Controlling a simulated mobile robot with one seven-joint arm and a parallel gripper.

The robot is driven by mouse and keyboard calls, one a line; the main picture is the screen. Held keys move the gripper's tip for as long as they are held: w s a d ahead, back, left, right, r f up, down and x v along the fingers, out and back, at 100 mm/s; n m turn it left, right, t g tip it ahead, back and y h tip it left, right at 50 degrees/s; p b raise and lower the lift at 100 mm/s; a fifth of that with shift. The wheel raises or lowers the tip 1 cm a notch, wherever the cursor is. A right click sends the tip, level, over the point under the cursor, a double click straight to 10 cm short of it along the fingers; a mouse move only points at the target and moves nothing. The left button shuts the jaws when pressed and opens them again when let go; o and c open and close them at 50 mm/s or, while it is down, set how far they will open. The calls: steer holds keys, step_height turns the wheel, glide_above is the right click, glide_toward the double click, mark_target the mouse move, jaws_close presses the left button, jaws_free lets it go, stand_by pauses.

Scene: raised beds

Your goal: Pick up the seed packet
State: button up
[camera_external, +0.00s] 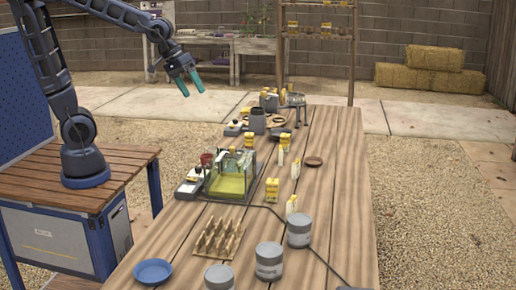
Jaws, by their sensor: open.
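My gripper (193,92) has teal fingers, spread apart and empty. It hangs high in the air at the left, well above the table and not touching anything. Several small yellow-and-white packets or boxes stand on the long wooden table. A boxy one (273,190) stands right of the glass tank, with a slimmer upright one (291,205) close to its right. Another slim pale one (295,169) stands farther back. More yellow-and-white ones (249,140) stand toward the far end. They are too small to read, so I cannot tell which is the seed packet.
A glass tank with yellowish contents (229,186) stands mid-table at the left. A wooden peg rack (218,240), a blue bowl (152,271) and grey cans (269,261) are nearer. A dark cable (321,258) crosses the tabletop. The right side of the table (347,200) is mostly clear.

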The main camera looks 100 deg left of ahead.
steer(key=w+a+f+n+t+h, duration=0.1)
steer(key=w+a+f+n+t, duration=0.3)
steer(key=w+a+n, duration=1)
steer(key=a+r+n+t+y, duration=0.2)
steer(key=a+r+n, duration=0.4)
steer(key=a, duration=0.5)
steer(key=a+r+n+t+y, duration=0.15)
steer(key=a+r+n, duration=0.25)
steer(key=a+n, duration=0.5)
steer(key=m, duration=0.2)
glide_toward(282, 155)
steer(key=a, duration=0.1)
steer(key=s+a, duration=0.1)
steer(key=a+f, duration=0.1)
steer(key=shift+s+a, duration=0.2)
steer(key=shift+a, duration=0.2)
steer(key=shift+w+f, duration=0.2)
steer(key=shift+f, duration=0.1)
steer(key=x, duration=0.5)
steer(key=shift+r, duration=0.1)
steer(key=shift+d+x, duration=0.15)
steer(key=shift+x, duration=0.7)
steer(key=shift+d+x, duration=0.15)
steer(key=shift+x, duration=0.75)
steer(key=shift+d+x, duration=0.2)
steer(key=shift+x, duration=0.65)
steer(key=shift+w+r, duration=0.15)
steer(key=shift+w, duration=0.05)
